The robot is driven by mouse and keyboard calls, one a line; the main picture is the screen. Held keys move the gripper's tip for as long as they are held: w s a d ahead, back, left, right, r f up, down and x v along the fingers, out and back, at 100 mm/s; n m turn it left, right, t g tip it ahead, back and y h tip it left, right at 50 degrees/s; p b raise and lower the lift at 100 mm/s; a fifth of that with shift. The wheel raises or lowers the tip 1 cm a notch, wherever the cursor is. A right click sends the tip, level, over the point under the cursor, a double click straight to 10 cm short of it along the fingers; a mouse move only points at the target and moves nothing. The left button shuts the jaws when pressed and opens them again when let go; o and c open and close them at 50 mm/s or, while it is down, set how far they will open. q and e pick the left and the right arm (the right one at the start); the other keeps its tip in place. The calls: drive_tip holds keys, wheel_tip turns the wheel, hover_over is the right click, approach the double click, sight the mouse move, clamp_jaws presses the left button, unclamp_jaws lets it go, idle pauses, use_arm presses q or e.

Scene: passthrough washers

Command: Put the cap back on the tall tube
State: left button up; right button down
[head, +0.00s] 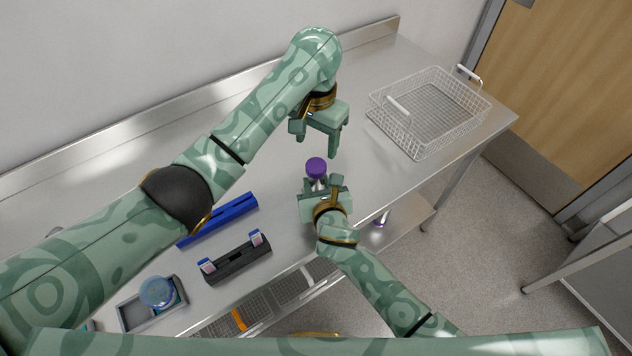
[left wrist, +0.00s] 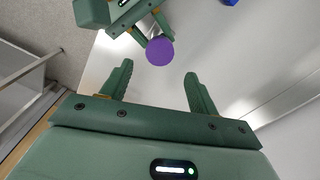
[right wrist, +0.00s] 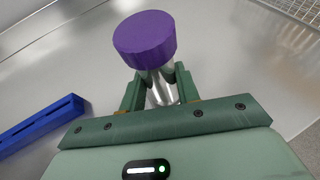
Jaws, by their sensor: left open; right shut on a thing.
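The tall tube is clear and shiny, and my right gripper (head: 318,187) is shut around it, holding it near the table's front edge. The tube (right wrist: 162,92) shows between the right fingers in the right wrist view. The purple cap (head: 316,166) is at the tube's upper end, above the fingers. It looks large in the right wrist view (right wrist: 145,38) and also shows in the left wrist view (left wrist: 160,51). I cannot tell how firmly it is seated. My left gripper (head: 320,146) is open and empty, just beyond the cap, with its fingers (left wrist: 158,76) apart from it.
A wire basket (head: 405,133) stands at the right end of the steel table. A long blue rack (head: 219,219) and a black rack (head: 237,264) with two small labelled items lie at the left. A grey tray (head: 133,316) holds a round blue-lidded item.

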sight(316, 164)
use_arm(q)
wheel_tip(316, 164, down, 8)
drive_tip(key=shift+r, duration=0.2)
drive_tip(key=shift+c, duration=0.2)
drive_tip(key=c, duration=1)
drive_tip(key=o, duration=1.2)
wheel_tip(316, 164, up, 12)
